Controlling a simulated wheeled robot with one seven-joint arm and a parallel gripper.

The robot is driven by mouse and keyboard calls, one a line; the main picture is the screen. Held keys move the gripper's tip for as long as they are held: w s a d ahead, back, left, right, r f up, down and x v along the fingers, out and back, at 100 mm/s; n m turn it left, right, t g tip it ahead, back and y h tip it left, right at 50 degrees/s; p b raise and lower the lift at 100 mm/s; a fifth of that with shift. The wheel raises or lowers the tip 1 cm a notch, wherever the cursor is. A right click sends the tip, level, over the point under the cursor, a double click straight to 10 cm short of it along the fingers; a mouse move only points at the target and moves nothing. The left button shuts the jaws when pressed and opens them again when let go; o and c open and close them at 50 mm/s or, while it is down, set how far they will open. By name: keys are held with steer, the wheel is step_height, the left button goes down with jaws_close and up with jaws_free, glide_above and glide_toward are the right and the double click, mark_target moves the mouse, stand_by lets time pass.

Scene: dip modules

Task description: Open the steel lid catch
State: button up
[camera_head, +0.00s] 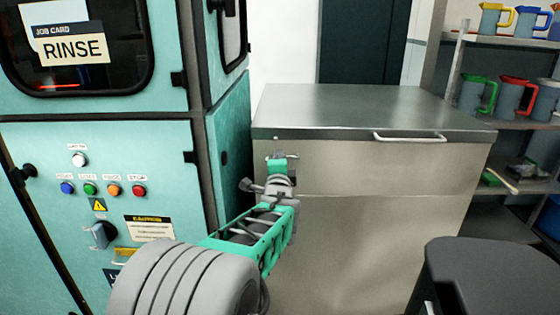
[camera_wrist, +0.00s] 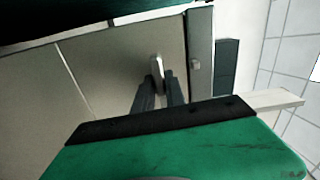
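The steel chest has a flat grey lid (camera_head: 360,108) lying down on its pale body (camera_head: 380,230). In the wrist view the lid edge (camera_wrist: 200,50) runs along the right of the chest front. The catch (camera_wrist: 157,68) is a small silver piece on the front, just below that edge. My gripper (camera_head: 280,165) is at the chest front under the lid's left part. In the wrist view its two dark fingers (camera_wrist: 159,82) lie close on either side of the catch, with little gap. In the head view the gripper largely hides the catch.
A teal machine (camera_head: 130,220) with coloured buttons stands close on the left. A bar handle (camera_head: 410,138) is on the lid's front edge. Shelves with jugs (camera_head: 515,95) and a dark grey object (camera_head: 490,275) are on the right.

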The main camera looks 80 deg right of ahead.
steer(key=o, duration=0.4)
steer(key=shift+c, duration=0.2)
steer(key=s+a, duration=0.1)
steer(key=a, duration=0.6)
steer(key=shift+s+a+p, duration=0.15)
steer(key=shift+a+p, duration=0.25)
steer(key=shift+p, duration=0.05)
